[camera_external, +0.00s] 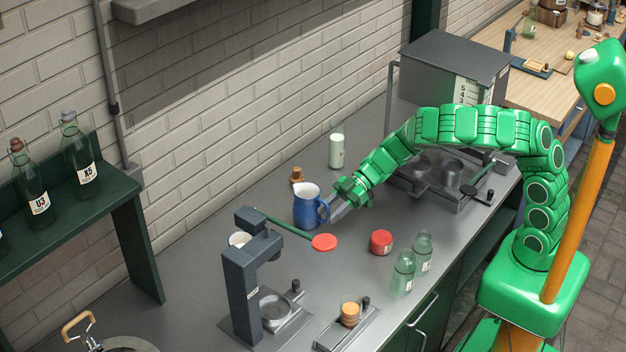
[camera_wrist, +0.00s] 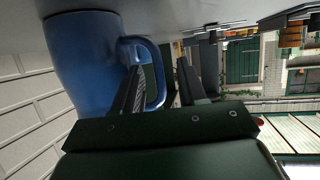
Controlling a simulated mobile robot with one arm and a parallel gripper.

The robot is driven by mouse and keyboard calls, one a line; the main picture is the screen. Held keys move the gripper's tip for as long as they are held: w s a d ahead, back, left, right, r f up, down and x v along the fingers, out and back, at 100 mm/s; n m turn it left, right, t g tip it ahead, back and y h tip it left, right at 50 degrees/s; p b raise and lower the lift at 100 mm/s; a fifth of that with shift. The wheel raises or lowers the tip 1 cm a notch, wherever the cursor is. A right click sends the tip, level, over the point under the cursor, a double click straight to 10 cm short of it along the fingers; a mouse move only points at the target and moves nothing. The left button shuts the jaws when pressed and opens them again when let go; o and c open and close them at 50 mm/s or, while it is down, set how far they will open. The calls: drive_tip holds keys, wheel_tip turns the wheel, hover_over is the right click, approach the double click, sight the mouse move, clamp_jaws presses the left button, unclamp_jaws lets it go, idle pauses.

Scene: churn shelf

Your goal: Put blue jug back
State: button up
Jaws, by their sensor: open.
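The blue jug (camera_external: 306,208) stands upright on the grey counter, with a pale top and its handle towards my gripper. My gripper (camera_external: 335,214) is at the handle side of the jug. In the wrist view the jug (camera_wrist: 85,55) fills the upper left, with its handle (camera_wrist: 158,75) beside the fingers. The gripper (camera_wrist: 160,80) is open there; one finger overlaps the handle loop and the other is to its right. I cannot tell whether a finger touches the handle.
A dark press (camera_external: 243,280) with a green lever and red disc (camera_external: 324,242) stands in front of the jug. A cork-coloured stopper (camera_external: 297,175) and milk bottle (camera_external: 337,150) stand behind.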

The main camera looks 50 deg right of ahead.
drive_tip(key=shift+v, duration=2.2)
